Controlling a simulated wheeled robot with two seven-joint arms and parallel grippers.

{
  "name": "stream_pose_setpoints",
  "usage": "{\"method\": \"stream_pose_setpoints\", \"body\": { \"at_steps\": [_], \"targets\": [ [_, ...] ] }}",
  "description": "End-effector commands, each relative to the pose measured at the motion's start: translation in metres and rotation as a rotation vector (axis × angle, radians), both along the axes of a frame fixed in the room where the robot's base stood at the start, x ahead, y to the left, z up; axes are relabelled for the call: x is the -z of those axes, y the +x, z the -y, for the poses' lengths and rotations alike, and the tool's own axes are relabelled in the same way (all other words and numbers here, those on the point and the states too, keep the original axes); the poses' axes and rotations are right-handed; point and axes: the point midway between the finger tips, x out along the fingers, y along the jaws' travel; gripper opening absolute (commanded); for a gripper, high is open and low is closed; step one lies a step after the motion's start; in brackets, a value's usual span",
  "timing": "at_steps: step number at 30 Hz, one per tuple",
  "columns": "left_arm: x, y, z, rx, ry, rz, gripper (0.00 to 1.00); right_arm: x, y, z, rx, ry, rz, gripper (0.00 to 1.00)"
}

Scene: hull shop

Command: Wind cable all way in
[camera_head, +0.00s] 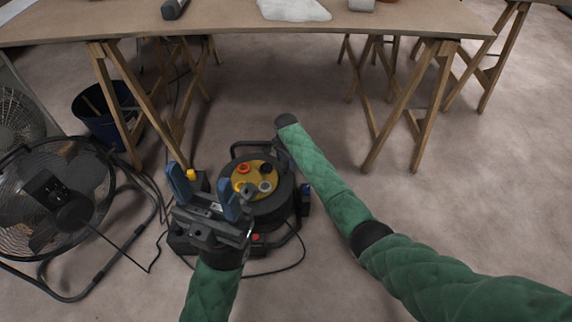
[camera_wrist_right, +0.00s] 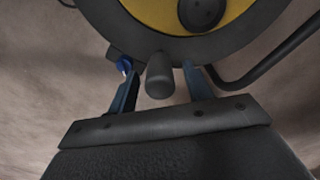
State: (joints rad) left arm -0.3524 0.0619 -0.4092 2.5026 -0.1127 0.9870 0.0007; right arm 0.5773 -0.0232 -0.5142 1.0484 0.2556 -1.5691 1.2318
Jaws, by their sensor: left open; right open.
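A black cable reel with a yellow face (camera_head: 270,183) stands on the floor in the middle of the head view. A black cable (camera_head: 298,258) lies on the floor at its front right. My left gripper (camera_head: 203,182) is open, its blue fingers in front of the reel's left side. My right arm reaches along the reel's right side, and its gripper does not show clearly in the head view. In the right wrist view my right gripper (camera_wrist_right: 160,86) is open, with a dark rounded knob (camera_wrist_right: 160,74) between its fingers, apparently not gripped. The reel's rim (camera_wrist_right: 145,42) is just beyond.
A black floor fan (camera_head: 55,200) stands at the left, with a cable (camera_head: 118,249) on the floor beside it. A dark blue bucket (camera_head: 103,112) is behind. A workbench (camera_head: 230,22) on wooden trestles crosses the back. Floor at the right is clear.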

Motion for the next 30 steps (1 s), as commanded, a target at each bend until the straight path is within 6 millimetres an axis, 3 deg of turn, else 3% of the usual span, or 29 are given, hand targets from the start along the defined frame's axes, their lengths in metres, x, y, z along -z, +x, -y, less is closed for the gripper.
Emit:
{"method": "stream_pose_setpoints", "body": {
  "at_steps": [4, 14, 22, 30],
  "targets": [
    [0.0018, 0.0006, 0.0008, 0.008, -0.004, 0.000, 0.55, 0.0107, 0.0001, -0.0001, 0.000, 0.000, 0.000, 0.50],
    [0.0010, 0.0005, 0.0010, 0.010, -0.005, 0.001, 0.55, 0.0128, 0.0001, 0.0000, 0.000, 0.000, 0.000, 0.50],
    [0.0011, 0.0005, 0.0010, 0.010, -0.005, 0.001, 0.55, 0.0128, 0.0002, 0.0001, 0.000, 0.000, 0.000, 0.00],
    [0.0007, 0.0011, 0.0014, 0.009, -0.003, 0.000, 0.55, 0.0124, -0.0001, 0.0002, 0.001, 0.001, 0.001, 0.00]
  ]
}}
